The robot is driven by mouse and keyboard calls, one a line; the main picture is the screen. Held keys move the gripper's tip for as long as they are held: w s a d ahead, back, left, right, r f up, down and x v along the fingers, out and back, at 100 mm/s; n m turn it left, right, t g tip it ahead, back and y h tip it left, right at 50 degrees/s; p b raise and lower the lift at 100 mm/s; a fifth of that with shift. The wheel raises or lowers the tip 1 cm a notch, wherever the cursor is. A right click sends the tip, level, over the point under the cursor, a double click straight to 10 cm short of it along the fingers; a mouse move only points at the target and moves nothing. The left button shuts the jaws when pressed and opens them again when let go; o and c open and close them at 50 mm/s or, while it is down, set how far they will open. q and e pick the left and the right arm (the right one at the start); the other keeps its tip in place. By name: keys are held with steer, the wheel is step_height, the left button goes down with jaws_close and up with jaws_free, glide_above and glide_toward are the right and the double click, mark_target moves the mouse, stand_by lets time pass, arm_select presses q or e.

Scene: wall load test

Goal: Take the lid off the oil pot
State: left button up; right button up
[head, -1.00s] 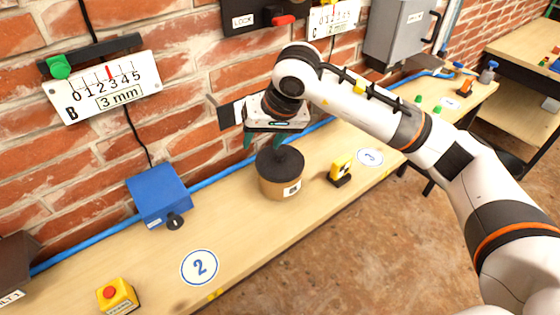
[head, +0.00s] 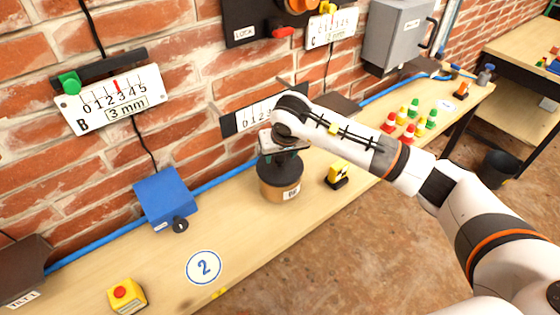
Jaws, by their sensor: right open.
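The oil pot (head: 280,192) is a tan round pot with a small white label on its front, standing on the wooden bench. Its dark lid (head: 283,171) sits on top of it. My right gripper (head: 280,157) comes down from above, with its teal fingers at the top of the lid. The fingers are open, and the lid's knob is mostly hidden by the gripper. I cannot tell whether the fingers touch the knob. My left gripper is not in view.
A blue box (head: 165,198) and a yellow box with a red button (head: 126,294) are to the left. Small cones (head: 408,133) stand farther right. A brick wall with gauges rises behind.

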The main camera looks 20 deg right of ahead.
steer(key=shift+w+f, duration=0.2)
steer(key=shift+f, duration=0.35)
steer(key=c, duration=1.1)
